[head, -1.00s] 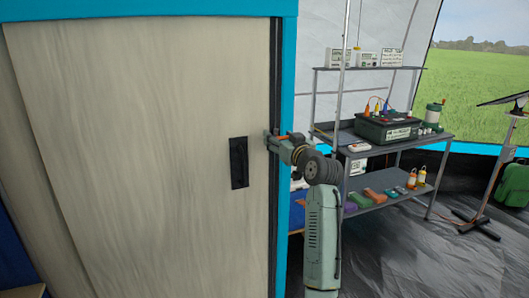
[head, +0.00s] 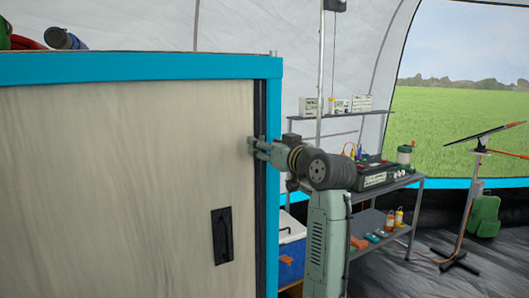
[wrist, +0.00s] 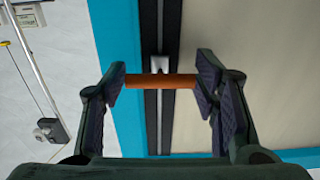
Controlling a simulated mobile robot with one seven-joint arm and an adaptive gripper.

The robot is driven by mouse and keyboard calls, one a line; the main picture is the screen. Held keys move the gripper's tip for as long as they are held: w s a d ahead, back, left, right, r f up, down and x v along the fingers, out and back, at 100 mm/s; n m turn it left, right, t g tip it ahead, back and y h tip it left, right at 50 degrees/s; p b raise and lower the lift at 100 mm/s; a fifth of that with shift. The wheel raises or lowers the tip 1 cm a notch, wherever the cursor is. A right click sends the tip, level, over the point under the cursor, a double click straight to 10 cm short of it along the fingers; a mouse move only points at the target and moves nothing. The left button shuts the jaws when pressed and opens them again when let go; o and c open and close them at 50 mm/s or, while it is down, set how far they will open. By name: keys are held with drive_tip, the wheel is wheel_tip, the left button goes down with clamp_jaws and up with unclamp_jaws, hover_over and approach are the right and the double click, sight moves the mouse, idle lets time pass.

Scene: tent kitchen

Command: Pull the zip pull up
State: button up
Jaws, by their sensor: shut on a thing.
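The zip pull (wrist: 160,81) is an orange bar lying across the dark zip track in the wrist view. A small silver slider (wrist: 159,64) sits on the track just beyond it. My gripper (wrist: 160,80) is shut on the zip pull, with one fingertip at each end of the bar. In the head view my gripper (head: 252,147) is at the upper part of the black zip track (head: 260,110), on the right edge of the beige panel (head: 120,180). The pull is hidden by the fingers there.
A blue frame (head: 273,90) borders the panel at the top and right. A dark handle (head: 222,235) is on the panel, below my gripper. A shelf unit (head: 400,185) with a black box and lantern stands to the right. A solar panel stand (head: 470,200) is farther right.

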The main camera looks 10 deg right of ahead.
drive_tip(key=shift+r, duration=0.3)
drive_tip(key=o, duration=1.7)
drive_tip(key=shift+f, duration=0.1)
drive_tip(key=v, duration=1.2)
